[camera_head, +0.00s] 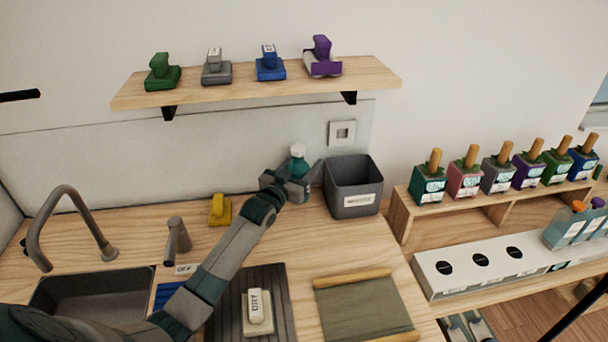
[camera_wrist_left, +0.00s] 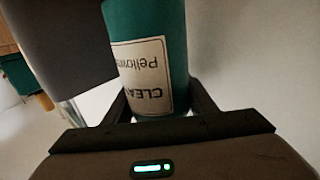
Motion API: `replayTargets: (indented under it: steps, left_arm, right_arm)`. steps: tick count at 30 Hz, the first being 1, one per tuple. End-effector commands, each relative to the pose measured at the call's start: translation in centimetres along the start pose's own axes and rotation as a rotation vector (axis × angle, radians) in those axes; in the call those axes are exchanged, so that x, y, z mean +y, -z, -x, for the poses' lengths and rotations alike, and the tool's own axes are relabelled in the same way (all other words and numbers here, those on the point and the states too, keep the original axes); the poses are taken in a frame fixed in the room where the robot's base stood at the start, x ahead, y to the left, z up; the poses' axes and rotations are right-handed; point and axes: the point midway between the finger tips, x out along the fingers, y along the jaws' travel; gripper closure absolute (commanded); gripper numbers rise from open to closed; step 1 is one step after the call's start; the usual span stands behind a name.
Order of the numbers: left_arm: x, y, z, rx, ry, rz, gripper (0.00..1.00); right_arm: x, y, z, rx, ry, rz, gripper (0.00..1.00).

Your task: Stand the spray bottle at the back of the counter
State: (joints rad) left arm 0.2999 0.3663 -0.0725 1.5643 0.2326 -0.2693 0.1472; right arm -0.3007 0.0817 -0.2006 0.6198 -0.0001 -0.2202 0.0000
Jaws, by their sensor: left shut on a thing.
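The spray bottle (camera_head: 298,158) is teal with a pale top and stands out above my left gripper (camera_head: 289,184) at the back of the counter (camera_head: 130,234), beside the grey bin. In the left wrist view the teal bottle (camera_wrist_left: 150,50) fills the space between the fingers, with a white label reading upside down. My left gripper (camera_wrist_left: 160,112) is shut on it. The bottle looks upright in the head view. Its base is hidden behind the gripper, so I cannot tell whether it touches the counter. My right gripper is not in view.
A grey bin (camera_head: 353,196) stands just right of the gripper. A yellow stamp-like object (camera_head: 220,211) and a tap (camera_head: 177,240) are to the left. A wall shelf (camera_head: 260,88) hangs above. A green mat (camera_head: 366,306) lies at the front.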

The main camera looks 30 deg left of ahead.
Motion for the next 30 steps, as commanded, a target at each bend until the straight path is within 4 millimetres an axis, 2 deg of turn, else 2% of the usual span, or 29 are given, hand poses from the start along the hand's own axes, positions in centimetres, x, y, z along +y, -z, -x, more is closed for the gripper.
replayTargets:
  steps: [7, 18, 30]
  left_arm:
    - [0.0, -0.1, 0.0, 0.001, 0.000, 0.000, 1.00]
    - [-0.1, -3.8, 0.0, 0.001, 0.001, 0.000, 1.00]
    - [0.0, -4.3, 0.0, 0.002, 0.000, 0.000, 1.00]
  right_arm:
    - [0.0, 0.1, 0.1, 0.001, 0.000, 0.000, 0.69]
    - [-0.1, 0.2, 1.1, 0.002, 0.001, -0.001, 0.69]
    - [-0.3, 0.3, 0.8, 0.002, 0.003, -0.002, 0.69]
